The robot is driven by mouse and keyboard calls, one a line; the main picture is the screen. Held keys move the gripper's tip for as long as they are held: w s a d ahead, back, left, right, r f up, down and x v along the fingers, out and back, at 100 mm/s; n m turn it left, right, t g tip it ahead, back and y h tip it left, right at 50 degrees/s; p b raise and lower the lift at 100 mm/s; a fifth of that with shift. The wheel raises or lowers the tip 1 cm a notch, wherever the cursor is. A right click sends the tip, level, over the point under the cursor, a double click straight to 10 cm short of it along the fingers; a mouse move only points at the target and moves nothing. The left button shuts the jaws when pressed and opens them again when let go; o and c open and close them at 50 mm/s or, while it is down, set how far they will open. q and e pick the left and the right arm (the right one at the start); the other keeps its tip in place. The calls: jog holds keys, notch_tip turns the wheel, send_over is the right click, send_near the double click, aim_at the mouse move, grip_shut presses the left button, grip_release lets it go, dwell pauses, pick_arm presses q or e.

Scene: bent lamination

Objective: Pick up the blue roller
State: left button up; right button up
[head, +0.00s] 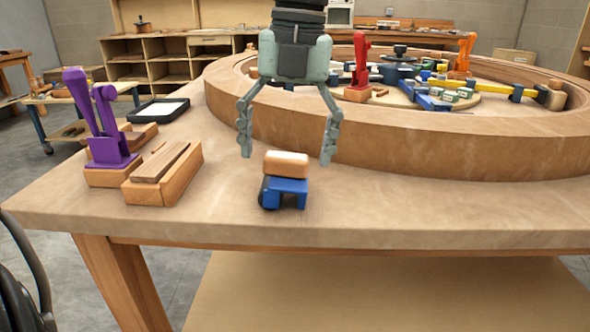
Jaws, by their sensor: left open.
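The blue roller (287,190) stands on the table near its front edge, in the middle of the head view. It has a blue body, a dark round part at its left side and a tan, rounded block-like part (287,165) on top. My left gripper (287,150) is open with its fingers pointing down. In the picture its two fingertips lie to the left and right above the roller, apart from it. How far the fingers are in front of or behind the roller is hard to tell. My right gripper is not in view.
A large curved wooden ring (420,140) stands behind the roller, with red, orange and blue clamps inside. A purple clamp (105,130), a wooden box with strips (163,175) and a black tray (158,110) are at left. The tabletop (400,205) right of the roller is clear.

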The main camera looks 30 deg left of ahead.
aim_at(285, 176)
pick_arm(q)
jog(key=f, duration=0.5)
jog(key=shift+a, duration=0.25)
jog(key=shift+f, duration=0.15)
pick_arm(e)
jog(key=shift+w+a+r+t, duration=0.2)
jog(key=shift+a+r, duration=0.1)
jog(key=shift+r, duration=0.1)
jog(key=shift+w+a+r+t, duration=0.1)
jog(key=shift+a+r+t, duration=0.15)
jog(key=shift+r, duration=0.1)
pick_arm(q)
jog(key=shift+c, duration=0.4)
jog(key=shift+w, duration=0.1)
jog(key=c, duration=1.3)
